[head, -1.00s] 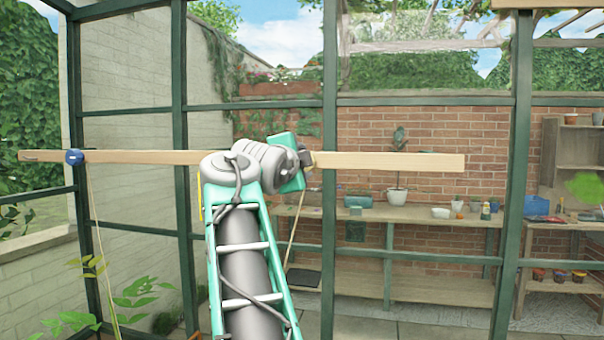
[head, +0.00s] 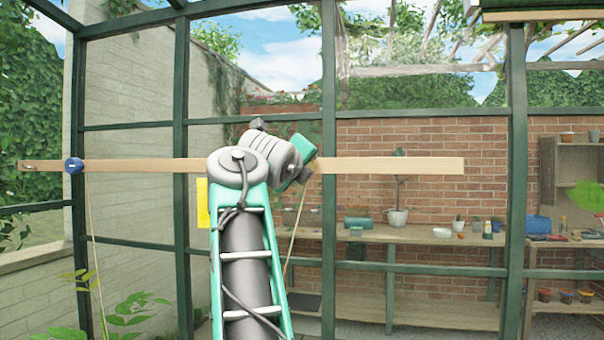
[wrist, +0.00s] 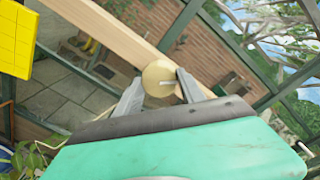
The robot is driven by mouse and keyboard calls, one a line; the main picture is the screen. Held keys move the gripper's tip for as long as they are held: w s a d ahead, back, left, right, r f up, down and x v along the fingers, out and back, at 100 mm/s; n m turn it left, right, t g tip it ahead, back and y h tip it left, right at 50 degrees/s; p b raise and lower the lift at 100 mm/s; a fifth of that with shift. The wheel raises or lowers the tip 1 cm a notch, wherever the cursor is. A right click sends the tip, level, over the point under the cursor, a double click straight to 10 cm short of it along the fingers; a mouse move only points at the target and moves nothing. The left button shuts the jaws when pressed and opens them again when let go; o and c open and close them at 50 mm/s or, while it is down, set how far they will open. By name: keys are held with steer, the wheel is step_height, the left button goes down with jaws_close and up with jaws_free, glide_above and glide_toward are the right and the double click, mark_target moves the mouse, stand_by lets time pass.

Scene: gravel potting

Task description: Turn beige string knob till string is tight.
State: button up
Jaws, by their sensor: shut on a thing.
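The beige string knob (wrist: 158,78) is a round disc with a white mark, mounted on a wooden bar. In the wrist view my gripper (wrist: 158,86) has one finger on each side of the knob and is shut on it. In the head view my own arm hides the knob and the fingertips. A pale string (head: 295,235) hangs from behind my wrist and slants down to the left. The wooden bar (head: 400,165) runs level across the view. String also shows in the wrist view (wrist: 50,147), curving at the lower left.
A blue knob (head: 74,166) sits on the bar's left end with a string (head: 92,230) below it. A yellow panel (head: 203,203) hangs left of my arm and is near the wrist camera. Green posts (head: 329,200) stand behind the bar. A potting bench (head: 420,235) stands farther back.

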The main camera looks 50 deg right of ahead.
steer(key=m+b, duration=0.2)
steer(key=m, duration=0.5)
steer(key=shift+f+m+b, duration=0.1)
steer(key=shift+m+b, duration=0.3)
stand_by(0.4)
steer(key=o, duration=1.4)
steer(key=shift+c, duration=0.2)
steer(key=b+v, duration=0.1)
steer(key=v, duration=0.6)
steer(key=shift+s+a+b, duration=0.25)
steer(key=shift+a+b, duration=0.05)
